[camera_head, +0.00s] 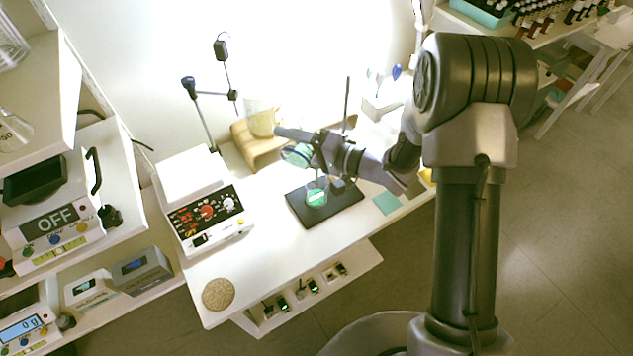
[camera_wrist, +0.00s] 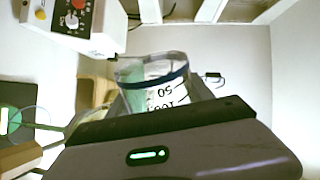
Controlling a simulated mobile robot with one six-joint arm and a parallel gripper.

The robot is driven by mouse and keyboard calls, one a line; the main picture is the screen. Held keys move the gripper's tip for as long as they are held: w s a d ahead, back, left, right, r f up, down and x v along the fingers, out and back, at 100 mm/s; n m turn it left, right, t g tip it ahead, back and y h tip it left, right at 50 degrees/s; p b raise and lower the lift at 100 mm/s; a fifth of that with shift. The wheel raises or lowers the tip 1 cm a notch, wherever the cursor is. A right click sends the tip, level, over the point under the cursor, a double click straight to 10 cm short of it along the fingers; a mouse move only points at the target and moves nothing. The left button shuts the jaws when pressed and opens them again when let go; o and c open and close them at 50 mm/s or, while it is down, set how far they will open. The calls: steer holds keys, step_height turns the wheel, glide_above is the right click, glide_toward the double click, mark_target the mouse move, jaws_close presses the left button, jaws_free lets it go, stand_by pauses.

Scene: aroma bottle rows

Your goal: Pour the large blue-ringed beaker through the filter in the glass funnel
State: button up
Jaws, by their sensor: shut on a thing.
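The large blue-ringed beaker (camera_wrist: 165,88) shows clear glass, black volume marks and pale green contents in the wrist view. It also shows in the head view (camera_head: 296,155), tilted, above the black stand base. My gripper (camera_head: 306,146) is shut on this beaker. Below it, a glass vessel with bright green contents (camera_head: 317,197) stands on the black base (camera_head: 345,210). Clear glass above that vessel is faint; I cannot make out the funnel or its filter clearly. Whether liquid is flowing cannot be told.
A yellowish beaker (camera_head: 261,120) stands on a wooden stand (camera_head: 258,150) behind. A thin upright rod (camera_head: 346,105) rises near my gripper. The front table around a round cork mat (camera_head: 218,294) is mostly clear.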

steer(key=shift+w+p, duration=0.1)
steer(key=shift+p, duration=0.25)
steer(key=shift+w+d+f+m+p, duration=0.15)
steer(key=shift+w+f+m+p, duration=0.1)
steer(key=shift+m+p, duration=0.65)
stand_by(2.6)
steer(key=shift+w+r+m+g+p, duration=0.1)
steer(key=shift+r+m+g+p, duration=0.25)
steer(key=shift+p, duration=0.5)
stand_by(1.4)
steer(key=shift+f, duration=0.1)
stand_by(0.4)
steer(key=shift+s+f+n+b, duration=0.1)
steer(key=shift+s+n+b, duration=0.15)
steer(key=shift+n+b, duration=0.5)
steer(key=shift+s+n, duration=0.15)
steer(key=shift+n, duration=0.35)
